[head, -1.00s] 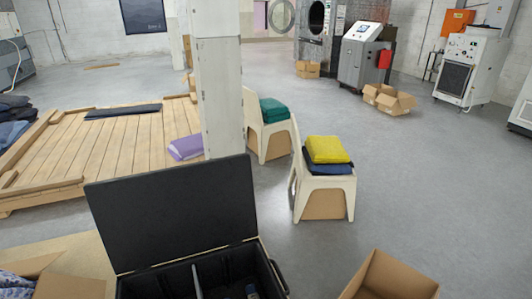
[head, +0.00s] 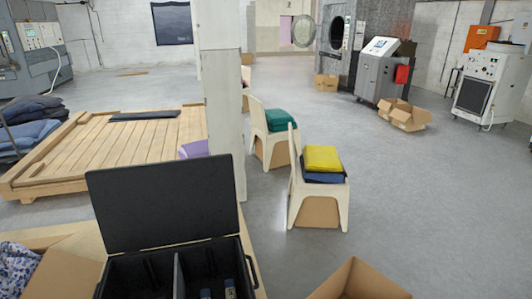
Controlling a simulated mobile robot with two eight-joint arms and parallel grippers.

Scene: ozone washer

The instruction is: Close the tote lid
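The black tote (head: 248,263) stands at the bottom of the head view, on a light wooden surface. Its black lid (head: 165,203) is open and stands up at the back, leaning slightly away from me. A divider (head: 178,275) splits the inside of the tote. Small bottle-like items (head: 230,288) stand in the right compartment. The tote's front is cut off by the picture's lower edge. Neither of my grippers is in view.
An open cardboard box (head: 358,280) is right of the tote, and another box (head: 62,274) with patterned cloth is left. Behind are a white pillar (head: 224,110), a wooden pallet (head: 110,150) and chairs with folded cloth (head: 322,158).

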